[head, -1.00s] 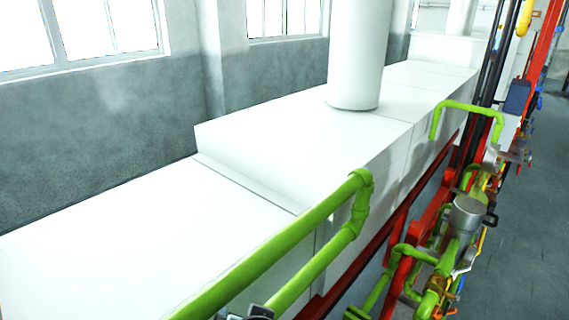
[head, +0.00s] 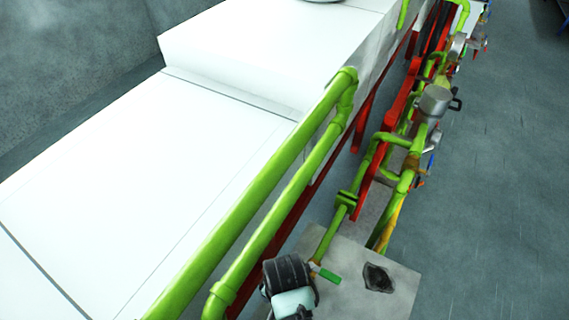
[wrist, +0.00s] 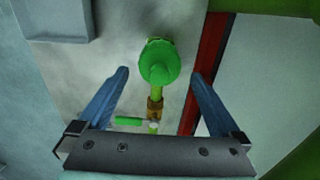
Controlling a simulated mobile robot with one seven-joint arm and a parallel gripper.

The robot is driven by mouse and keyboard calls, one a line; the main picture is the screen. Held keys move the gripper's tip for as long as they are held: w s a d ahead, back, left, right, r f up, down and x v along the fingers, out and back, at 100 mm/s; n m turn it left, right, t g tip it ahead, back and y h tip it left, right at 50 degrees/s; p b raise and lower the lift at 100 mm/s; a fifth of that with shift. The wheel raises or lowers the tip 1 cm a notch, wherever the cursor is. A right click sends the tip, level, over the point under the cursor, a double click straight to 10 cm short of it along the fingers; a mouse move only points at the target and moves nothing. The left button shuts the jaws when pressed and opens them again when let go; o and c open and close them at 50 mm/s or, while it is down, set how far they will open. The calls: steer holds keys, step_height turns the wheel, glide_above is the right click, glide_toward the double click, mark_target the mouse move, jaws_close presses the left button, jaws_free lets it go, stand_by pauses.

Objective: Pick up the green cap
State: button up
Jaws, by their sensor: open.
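In the wrist view a bright green rounded piece (wrist: 160,62), which looks like the green cap, sits at the top of a thin green pipe with a brass fitting below. My gripper (wrist: 160,76) is open and empty. Its two blue fingers show on either side of the green piece in the picture, apart from it; the depth between them is hard to judge. In the head view the dark end of my arm shows at the bottom, its fingers hidden, and I cannot single out the cap there.
A small green lever (wrist: 128,121) sticks out beside the brass fitting; it also shows in the head view (head: 329,274). Large green pipes (head: 270,180) run along the white housing (head: 130,190). A red frame (head: 371,190) stands close by. Grey floor (head: 500,170) is open at right.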

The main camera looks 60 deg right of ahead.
steer(key=shift+a+f+p, duration=0.1)
steer(key=shift+f+p, duration=0.5)
steer(key=shift+f, duration=1.8)
steer(key=c, duration=1.3)
steer(key=shift+r, duration=0.1)
